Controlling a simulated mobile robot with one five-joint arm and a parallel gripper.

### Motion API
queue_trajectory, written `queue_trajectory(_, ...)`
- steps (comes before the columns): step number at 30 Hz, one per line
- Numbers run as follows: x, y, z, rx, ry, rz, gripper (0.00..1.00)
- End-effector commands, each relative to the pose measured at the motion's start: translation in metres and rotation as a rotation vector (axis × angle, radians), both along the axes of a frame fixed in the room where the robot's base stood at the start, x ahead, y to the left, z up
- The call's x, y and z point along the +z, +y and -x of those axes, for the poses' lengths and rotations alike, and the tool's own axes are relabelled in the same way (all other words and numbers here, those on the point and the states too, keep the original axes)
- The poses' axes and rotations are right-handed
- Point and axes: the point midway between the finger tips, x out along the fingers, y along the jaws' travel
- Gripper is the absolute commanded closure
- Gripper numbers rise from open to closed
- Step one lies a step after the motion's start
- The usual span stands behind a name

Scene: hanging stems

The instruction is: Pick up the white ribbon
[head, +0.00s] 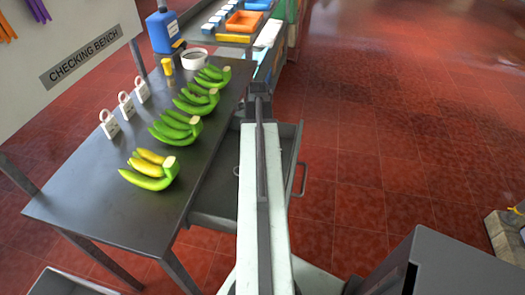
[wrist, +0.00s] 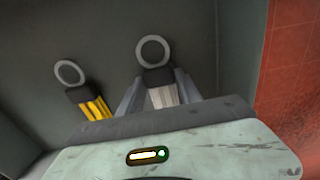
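The white ribbon (wrist: 163,97) is a bundle of pale strands under a black clip with a grey ring (wrist: 153,50). It lies on the dark grey drawer floor in the wrist view. My gripper (wrist: 159,77) is over it, one grey finger on each side of the clip and strands. The fingers look open around it; I cannot tell whether either touches it. The lower strands are hidden by my gripper's body. In the head view my arm covers much of the open drawer (head: 213,207), and neither the ribbon nor my gripper's fingers show.
A yellow ribbon (wrist: 94,105) with its own ring lies to the left in the drawer. The checking bench (head: 95,185) above holds several banana bunches (head: 150,170), white padlock-like tags (head: 110,124) and a white bowl (head: 194,59). Red floor (head: 400,130) is free on the right.

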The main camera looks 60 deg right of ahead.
Motion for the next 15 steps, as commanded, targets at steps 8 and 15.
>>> queue_trajectory(8, 0.000, 0.000, 0.000, 0.000, 0.000, 0.000, 0.97)
queue_trajectory(15, 0.014, 0.000, 0.000, 0.001, 0.000, 0.000, 0.97)
